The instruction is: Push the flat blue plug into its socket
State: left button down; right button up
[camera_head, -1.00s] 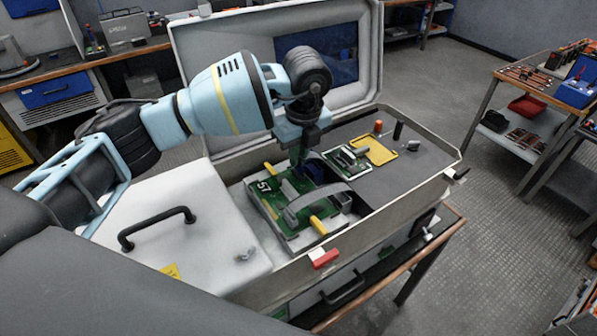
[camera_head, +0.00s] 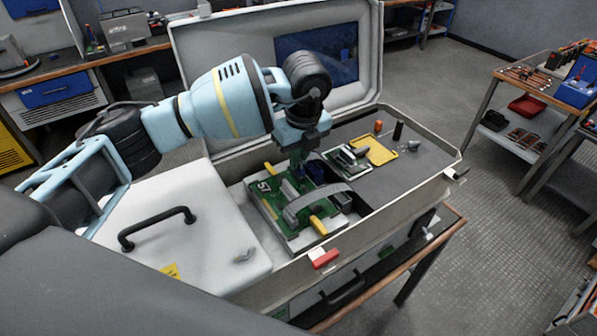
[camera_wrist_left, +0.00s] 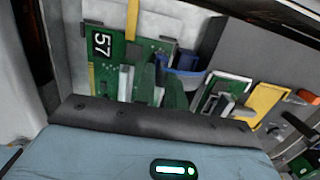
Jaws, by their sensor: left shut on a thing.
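The fingers hide most of that piece. My right gripper is not in view.
A smaller board (camera_head: 346,159) and a yellow plate (camera_head: 374,151) lie on the grey panel at right. The raised case lid (camera_head: 225,45) stands behind.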

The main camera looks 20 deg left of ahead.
pick_arm(q)
jog(key=shift+f, duration=0.25)
jog(key=c, duration=1.4)
grip_release()
jog(key=shift+o, duration=0.2)
